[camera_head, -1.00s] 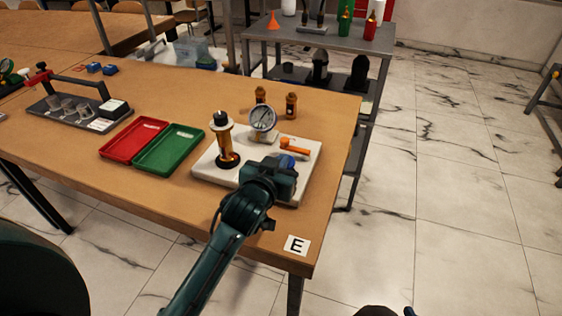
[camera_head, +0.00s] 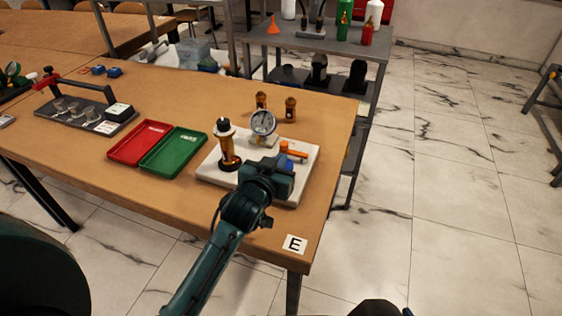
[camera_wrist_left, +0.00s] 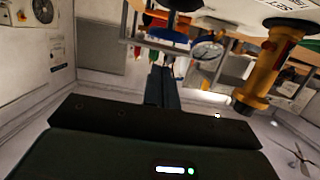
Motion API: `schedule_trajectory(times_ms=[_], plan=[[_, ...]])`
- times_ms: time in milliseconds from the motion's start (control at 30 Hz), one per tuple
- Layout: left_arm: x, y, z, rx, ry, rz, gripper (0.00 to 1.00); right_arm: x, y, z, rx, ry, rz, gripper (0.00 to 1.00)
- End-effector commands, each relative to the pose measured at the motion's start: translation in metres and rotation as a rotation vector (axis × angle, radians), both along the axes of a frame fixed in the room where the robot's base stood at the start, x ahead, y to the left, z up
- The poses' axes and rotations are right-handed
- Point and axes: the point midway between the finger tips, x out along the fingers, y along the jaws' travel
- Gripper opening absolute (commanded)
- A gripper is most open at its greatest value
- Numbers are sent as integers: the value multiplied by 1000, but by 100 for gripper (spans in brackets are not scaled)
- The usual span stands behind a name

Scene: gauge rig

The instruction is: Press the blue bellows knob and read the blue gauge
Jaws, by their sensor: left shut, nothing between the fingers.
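The white base plate (camera_head: 217,172) lies on the wooden table. It carries a round white-faced gauge (camera_head: 263,123), an orange-and-black column (camera_head: 228,150) and an orange lever-like part (camera_head: 292,151). A blue part (camera_head: 289,164), likely the bellows knob, shows only partly behind my left gripper (camera_head: 283,170). My left gripper is shut and empty, over the plate's front right, close to the blue part; I cannot tell if they touch. In the left wrist view, my shut fingers (camera_wrist_left: 163,88) point toward a blue part (camera_wrist_left: 170,37); the gauge (camera_wrist_left: 207,50) is beside it. The needle reading is too small to tell.
A red tray (camera_head: 139,142) and a green tray (camera_head: 173,152) lie left of the plate. Two brown bottles (camera_head: 290,109) stand behind it. A grey rack (camera_head: 80,110) is farther left. A card marked E (camera_head: 294,244) lies at the front right corner. A metal shelf cart (camera_head: 340,55) stands behind.

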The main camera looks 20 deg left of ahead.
Motion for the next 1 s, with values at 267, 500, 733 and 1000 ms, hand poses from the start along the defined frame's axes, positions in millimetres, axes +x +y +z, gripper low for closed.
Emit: schedule_trajectory(times_ms=[267, 500, 733, 1000], plan=[[-65, 2, 9, 0, 6, -1, 0, 0, 0, -7, -7, 4, 11, 62], [-87, 2, 16, 0, 3, -1, 0, 1, 0, -4, -6, -1, 12, 62], [-89, 2, 17, 0, 2, -1, 0, 2, 0, -3, -4, -3, 11, 62], [-89, 2, 17, 0, 2, -1, 0, 2, -1, -3, -6, -5, 8, 62]])
